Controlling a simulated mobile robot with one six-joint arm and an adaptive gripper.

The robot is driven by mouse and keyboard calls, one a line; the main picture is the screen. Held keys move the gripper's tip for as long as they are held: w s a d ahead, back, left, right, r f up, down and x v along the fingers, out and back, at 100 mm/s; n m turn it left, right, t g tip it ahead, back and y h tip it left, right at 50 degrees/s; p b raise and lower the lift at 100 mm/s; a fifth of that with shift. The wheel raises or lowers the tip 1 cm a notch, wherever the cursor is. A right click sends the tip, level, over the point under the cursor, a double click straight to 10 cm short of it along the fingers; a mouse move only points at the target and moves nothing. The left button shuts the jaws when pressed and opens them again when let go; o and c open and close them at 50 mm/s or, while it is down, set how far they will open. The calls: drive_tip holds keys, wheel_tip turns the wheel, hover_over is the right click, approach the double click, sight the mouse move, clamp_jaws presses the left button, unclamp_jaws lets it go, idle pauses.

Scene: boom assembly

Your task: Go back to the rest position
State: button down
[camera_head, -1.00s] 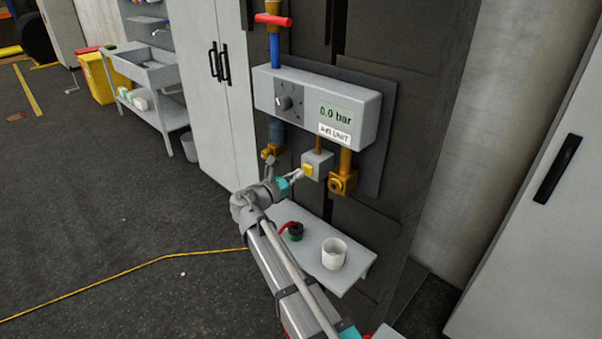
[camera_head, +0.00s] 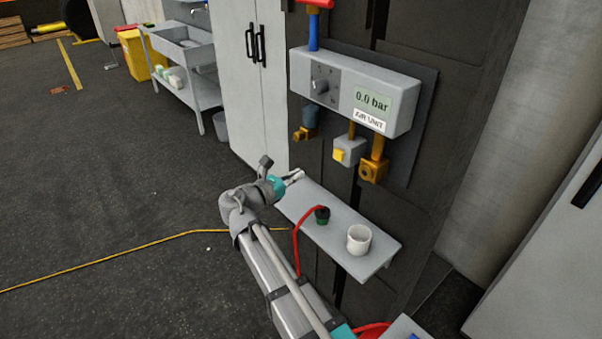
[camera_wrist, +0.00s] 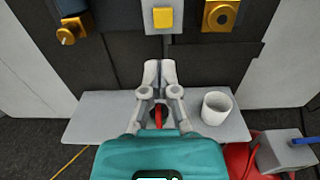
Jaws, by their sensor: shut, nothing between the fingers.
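My gripper (camera_head: 293,177) is shut and empty. In the head view it is at the left end of the small grey shelf (camera_head: 314,218), below the air unit (camera_head: 340,92). In the wrist view my gripper (camera_wrist: 158,68) points at the dark panel, below the grey box with the yellow button (camera_wrist: 163,18). The fingers stand apart from that button. The air unit's display reads 0.0 bar.
A white cup (camera_head: 359,240) and a dark green and black fitting (camera_head: 322,215) with a red hose (camera_head: 297,240) are on the shelf. Brass fittings (camera_head: 373,170) hang under the unit. Open floor (camera_head: 110,190) lies to the left.

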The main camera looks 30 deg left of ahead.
idle(0.5)
drive_tip(key=w+d+f+m+g+h, duration=0.1)
drive_tip(key=w+d+f+m+g, duration=0.3)
drive_tip(key=d, duration=0.6)
drive_tip(key=w+d+f+m+g+h+p, duration=0.1)
drive_tip(key=w+d+f+m+g, duration=0.3)
drive_tip(key=d, duration=0.6)
drive_tip(key=w+d+f+m+g+h, duration=0.1)
drive_tip(key=w+d+f+m+g, duration=0.1)
drive_tip(key=d+m, duration=0.6)
drive_tip(key=s+d+f+m+g+y, duration=0.2)
drive_tip(key=d+m, duration=0.3)
drive_tip(key=d, duration=0.4)
drive_tip(key=s+d+f+m+g+y, duration=0.2)
drive_tip(key=d+m, duration=0.4)
drive_tip(key=d, duration=0.3)
drive_tip(key=s+d+f+m+g+y+p, duration=0.1)
drive_tip(key=s+d+f+m+g+y, duration=0.1)
drive_tip(key=d, duration=0.8)
drive_tip(key=s+m+g+y, duration=0.1)
drive_tip(key=s+m+y, duration=0.1)
drive_tip(key=s+m, duration=0.1)
drive_tip(key=shift+s+f+m, duration=0.2)
drive_tip(key=shift+f+m, duration=0.1)
drive_tip(key=shift+m, duration=0.1)
